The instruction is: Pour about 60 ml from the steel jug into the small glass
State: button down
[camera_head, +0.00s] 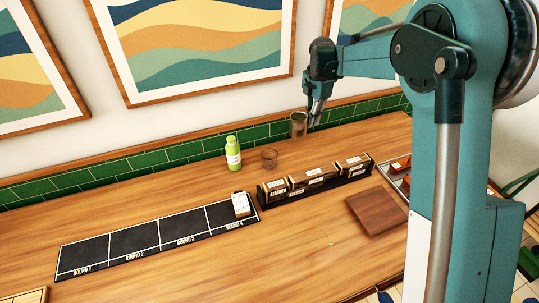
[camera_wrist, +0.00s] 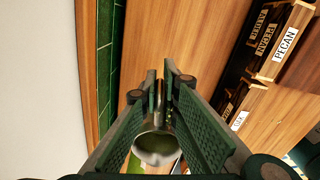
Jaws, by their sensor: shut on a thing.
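The steel jug (camera_head: 298,126) is held in the air by my gripper (camera_head: 312,112), above the counter near the tiled wall. It looks close to upright in the head view. In the wrist view my gripper (camera_wrist: 161,88) is shut on the jug (camera_wrist: 155,147), whose round mouth shows between the textured fingers; its contents are hard to tell. The small clear glass (camera_head: 269,158) stands upright on the wooden counter, below and to the left of the jug. The jug and glass are apart. I cannot make out the glass in the wrist view.
A green bottle (camera_head: 232,153) stands left of the glass. Labelled boxes (camera_head: 315,178) stand in a row in front of it; they also show in the wrist view (camera_wrist: 262,80). A black mat (camera_head: 150,236) with marked squares lies left, a brown board (camera_head: 376,210) right.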

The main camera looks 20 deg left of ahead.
aim_at(292, 126)
notch_tip(292, 126, down, 10)
jog(key=shift+f, duration=0.1)
jog(key=shift+s+r, duration=0.1)
jog(key=shift+r, duration=0.1)
dwell(0.3)
jog(key=shift+s+a+r+t+h+p, duration=0.3)
jog(key=shift+s+r+t+h+p, duration=0.1)
jog(key=shift+r+t, duration=0.2)
jog(key=shift+s+a+r+t+h+p, duration=0.3)
jog(key=shift+s+r+t+h, duration=0.1)
jog(key=shift+r+t, duration=0.15)
jog(key=s+a+r+t+h, duration=0.1)
jog(key=t, duration=0.1)
jog(key=s+a+r+t+h+p, duration=0.1)
jog(key=s+r, duration=0.1)
jog(key=shift+a+t+h, duration=0.15)
jog(key=shift+t+h, duration=0.15)
jog(key=shift+t, duration=0.05)
jog(key=shift+s+a+r+t+h, duration=0.15)
jog(key=shift+s+r+t+h, duration=0.15)
jog(key=shift+r+t, duration=0.2)
jog(key=shift+s+a+r+t+h, duration=0.2)
jog(key=shift+r+t+h, duration=0.15)
jog(key=shift+r+t, duration=0.15)
jog(key=shift+s+a+r+t+h, duration=0.15)
jog(key=shift+s+r+t+h, duration=0.1)
jog(key=shift+r+t+h, duration=0.25)
jog(key=shift+r, duration=0.2)
